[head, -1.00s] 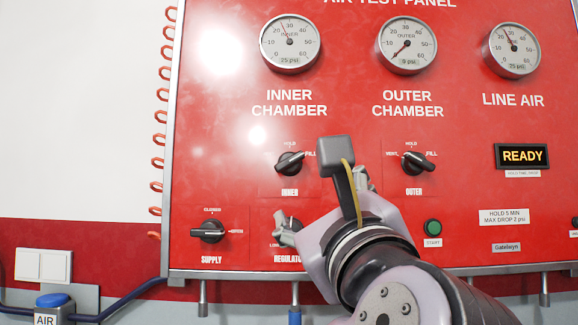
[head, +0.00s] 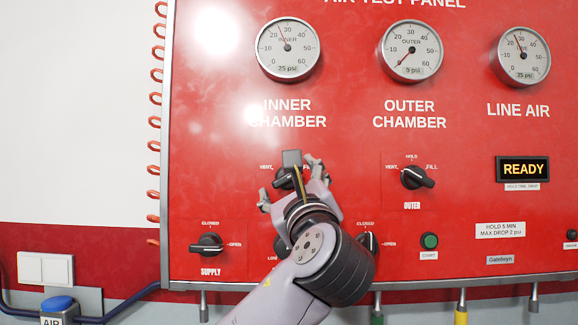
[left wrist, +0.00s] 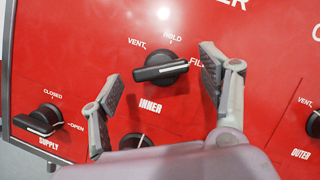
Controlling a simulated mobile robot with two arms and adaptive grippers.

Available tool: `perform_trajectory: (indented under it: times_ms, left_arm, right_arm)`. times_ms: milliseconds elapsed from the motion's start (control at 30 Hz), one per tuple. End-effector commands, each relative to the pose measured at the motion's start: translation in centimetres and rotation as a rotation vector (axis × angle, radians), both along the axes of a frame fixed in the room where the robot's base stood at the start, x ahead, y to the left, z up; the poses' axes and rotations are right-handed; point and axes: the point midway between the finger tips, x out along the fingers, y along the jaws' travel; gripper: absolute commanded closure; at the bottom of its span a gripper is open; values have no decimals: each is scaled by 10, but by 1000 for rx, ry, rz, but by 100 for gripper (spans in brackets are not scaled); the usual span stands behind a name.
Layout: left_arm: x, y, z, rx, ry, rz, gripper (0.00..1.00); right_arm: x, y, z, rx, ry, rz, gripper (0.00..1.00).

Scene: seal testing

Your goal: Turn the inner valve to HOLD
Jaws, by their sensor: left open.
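The inner valve (head: 283,178) is a black knob on the red panel, partly hidden by my left gripper in the head view. In the left wrist view the inner valve (left wrist: 160,72) shows clearly, its handle and white line pointing right toward FILL. The HOLD mark (left wrist: 172,37) is above it and VENT is at its upper left. My left gripper (head: 290,178) is open in front of the knob. In the left wrist view the left gripper (left wrist: 162,82) has one finger on each side of the knob, with gaps visible. My right gripper is not in view.
The outer valve (head: 414,177) is to the right, and the supply valve (head: 207,245) is at lower left. Another knob (head: 367,243) and a green button (head: 429,241) are low on the panel. Gauges are above. A READY display (head: 523,169) is lit.

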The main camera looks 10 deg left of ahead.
Motion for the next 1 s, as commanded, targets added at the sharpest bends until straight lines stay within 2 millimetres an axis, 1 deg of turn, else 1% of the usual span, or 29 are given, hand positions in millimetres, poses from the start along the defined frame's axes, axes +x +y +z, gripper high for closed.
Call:
perform_trajectory:
  times_ms: [33, 167, 433, 1000]
  left_arm:
    - [4, 2, 3, 1, 1, 0, 30]
    - [10, 4, 4, 0, 1, -1, 30]
    - [11, 4, 3, 0, 0, -1, 30]
    - [10, 4, 3, 0, 0, -1, 68]
  right_arm:
    - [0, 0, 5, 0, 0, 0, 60]
    - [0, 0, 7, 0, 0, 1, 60]
    - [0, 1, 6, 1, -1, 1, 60]
    - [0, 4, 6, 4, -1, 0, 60]
